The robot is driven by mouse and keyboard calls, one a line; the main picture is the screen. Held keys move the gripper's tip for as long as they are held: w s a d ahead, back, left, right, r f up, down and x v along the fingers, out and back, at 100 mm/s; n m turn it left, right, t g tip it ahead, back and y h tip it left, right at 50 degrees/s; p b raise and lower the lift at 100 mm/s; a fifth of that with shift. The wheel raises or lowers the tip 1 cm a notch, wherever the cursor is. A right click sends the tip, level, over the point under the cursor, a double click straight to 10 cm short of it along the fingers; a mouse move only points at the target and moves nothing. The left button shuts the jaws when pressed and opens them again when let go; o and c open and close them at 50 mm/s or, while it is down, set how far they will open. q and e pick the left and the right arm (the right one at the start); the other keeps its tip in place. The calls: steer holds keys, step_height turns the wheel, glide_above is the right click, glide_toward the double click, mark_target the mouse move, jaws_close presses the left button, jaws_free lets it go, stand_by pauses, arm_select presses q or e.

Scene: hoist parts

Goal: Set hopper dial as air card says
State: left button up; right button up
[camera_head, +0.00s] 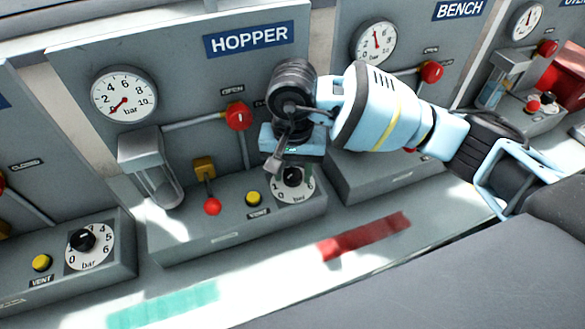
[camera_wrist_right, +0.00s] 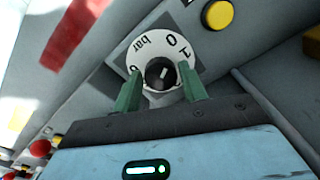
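The hopper dial (camera_head: 297,196) is a white bar scale with a black knob (camera_head: 291,177), on the box below the HOPPER sign (camera_head: 249,39). In the right wrist view the knob (camera_wrist_right: 160,73) carries a short white mark; I cannot read its setting surely. My right gripper (camera_head: 289,166) reaches down over the dial and partly hides it. Its green fingers (camera_wrist_right: 161,80) are apart, one on each side of the knob, with gaps showing. The HOPPER gauge (camera_head: 124,95) has its needle low, near 0. No air card is in view. My left gripper is not in view.
A yellow VENT button (camera_head: 253,198) sits left of the dial. The BENCH panel (camera_head: 376,40) adjoins on the right. Another dial (camera_head: 101,258) stands at lower left.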

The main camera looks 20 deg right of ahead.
steer(key=c, duration=0.6)
steer(key=shift+m, duration=0.3)
steer(key=shift+r+m, duration=0.1)
steer(key=shift+m, duration=1.1)
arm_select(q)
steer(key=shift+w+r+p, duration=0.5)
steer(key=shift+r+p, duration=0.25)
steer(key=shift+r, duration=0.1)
arm_select(e)
steer(key=m, duration=0.4)
steer(key=shift+m, duration=0.3)
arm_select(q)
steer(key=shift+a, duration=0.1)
arm_select(e)
steer(key=o, duration=1)
